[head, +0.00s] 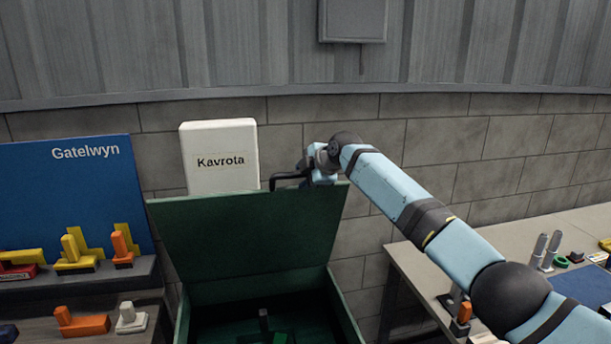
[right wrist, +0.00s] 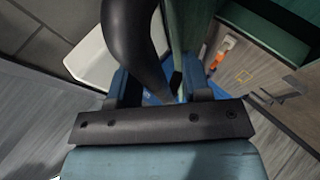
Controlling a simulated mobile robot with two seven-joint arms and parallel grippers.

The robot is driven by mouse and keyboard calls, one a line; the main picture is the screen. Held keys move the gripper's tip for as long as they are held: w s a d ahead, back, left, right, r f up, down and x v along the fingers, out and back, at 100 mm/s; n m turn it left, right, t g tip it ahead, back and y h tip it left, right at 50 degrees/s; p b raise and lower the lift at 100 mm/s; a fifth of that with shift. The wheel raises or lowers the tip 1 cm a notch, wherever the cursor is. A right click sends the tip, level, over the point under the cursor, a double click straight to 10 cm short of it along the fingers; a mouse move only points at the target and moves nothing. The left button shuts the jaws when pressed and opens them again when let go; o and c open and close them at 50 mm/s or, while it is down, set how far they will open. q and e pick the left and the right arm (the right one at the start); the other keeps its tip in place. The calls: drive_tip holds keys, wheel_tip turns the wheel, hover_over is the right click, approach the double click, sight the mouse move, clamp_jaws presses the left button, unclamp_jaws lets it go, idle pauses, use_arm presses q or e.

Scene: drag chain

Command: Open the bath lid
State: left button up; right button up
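The bath is a dark green box (head: 345,318) with its green lid (head: 245,238) raised and leaning back steeply, so the inside shows. A black handle (head: 290,178) stands at the lid's top edge; it also shows large and curved in the right wrist view (right wrist: 135,40). My right gripper (head: 318,172) is at the top right of the lid, with its fingers (right wrist: 158,88) on either side of the handle and seemingly closed on it. The fingertips are partly hidden by the handle. My left gripper is not in view.
A white box marked Kavrota (head: 218,160) stands just behind the lid. A blue Gatelwyn panel (head: 70,190) and a shelf with yellow and orange parts (head: 80,275) are at left. A workbench (head: 412,270) is at right. Dark parts (head: 264,325) lie inside the bath.

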drive_tip(key=shift+r, duration=0.1)
drive_tip(key=b+v, duration=0.3)
drive_tip(key=v, duration=1)
drive_tip(key=shift+s+d+r, duration=0.2)
drive_tip(key=shift+s+d, duration=0.05)
drive_tip(key=shift+f, duration=0.1)
